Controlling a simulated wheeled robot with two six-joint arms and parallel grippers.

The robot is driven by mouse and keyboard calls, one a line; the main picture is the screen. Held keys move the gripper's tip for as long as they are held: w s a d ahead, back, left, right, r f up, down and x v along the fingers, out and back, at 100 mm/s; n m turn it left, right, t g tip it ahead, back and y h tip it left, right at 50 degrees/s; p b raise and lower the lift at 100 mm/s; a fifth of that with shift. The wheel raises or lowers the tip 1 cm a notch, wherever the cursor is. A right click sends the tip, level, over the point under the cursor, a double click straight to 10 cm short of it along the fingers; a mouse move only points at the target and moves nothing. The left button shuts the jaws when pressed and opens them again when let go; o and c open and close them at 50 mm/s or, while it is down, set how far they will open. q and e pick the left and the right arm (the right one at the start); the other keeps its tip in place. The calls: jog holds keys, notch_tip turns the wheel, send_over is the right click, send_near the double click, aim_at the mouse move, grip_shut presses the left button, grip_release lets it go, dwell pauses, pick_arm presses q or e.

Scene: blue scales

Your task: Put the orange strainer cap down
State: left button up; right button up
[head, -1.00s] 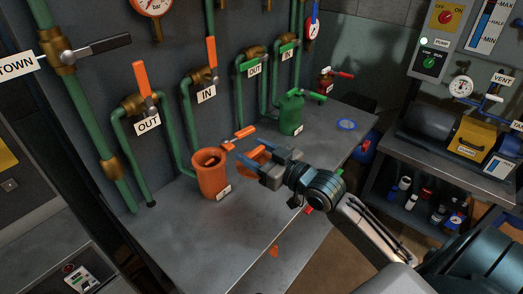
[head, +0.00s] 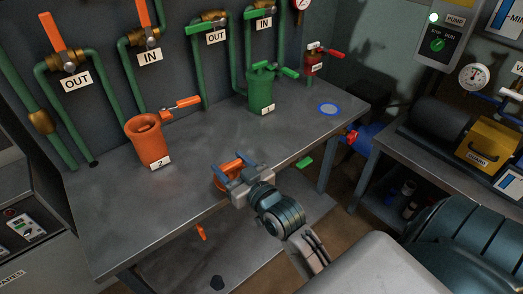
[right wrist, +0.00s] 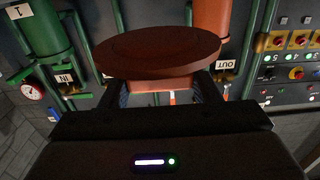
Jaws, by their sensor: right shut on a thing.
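The orange strainer cap (head: 229,171) is between the fingers of my right gripper (head: 232,177), over the front part of the grey table. I cannot tell whether the cap touches the tabletop. In the right wrist view the cap (right wrist: 157,50) shows as a dark orange disc across the fingers. The orange strainer body (head: 152,145), labelled 2, stands open-topped on the table to the left, apart from the gripper. An orange-handled lever (head: 182,104) sticks out beside its top. My left gripper is not in view.
The green strainer (head: 261,90), labelled 1, stands farther back. The grey table (head: 110,215) is bare at front left. Green pipes with valves line the back wall.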

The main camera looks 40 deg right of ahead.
jog(key=shift+w+d+r, duration=0.1)
jog(key=shift+w+d, duration=0.2)
jog(key=shift+d, duration=0.05)
jog(key=w+d, duration=0.2)
jog(key=d, duration=0.1)
jog(key=w+d+f+p, duration=0.1)
jog(key=w+d, duration=0.2)
jog(key=d, duration=0.1)
jog(key=w+d+p, duration=0.1)
jog(key=w+d, duration=0.2)
jog(key=d, duration=0.1)
jog(key=shift+w+d+f, duration=0.15)
jog(key=shift+f, duration=0.05)
jog(key=f, duration=0.3)
jog(key=shift+w+d+f, duration=0.1)
jog(key=shift+w+d, duration=0.15)
jog(key=shift+d, duration=0.1)
jog(key=shift+f, duration=0.25)
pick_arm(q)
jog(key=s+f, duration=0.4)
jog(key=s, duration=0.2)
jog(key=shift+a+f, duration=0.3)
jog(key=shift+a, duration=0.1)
pick_arm(e)
jog(key=shift+f, duration=0.15)
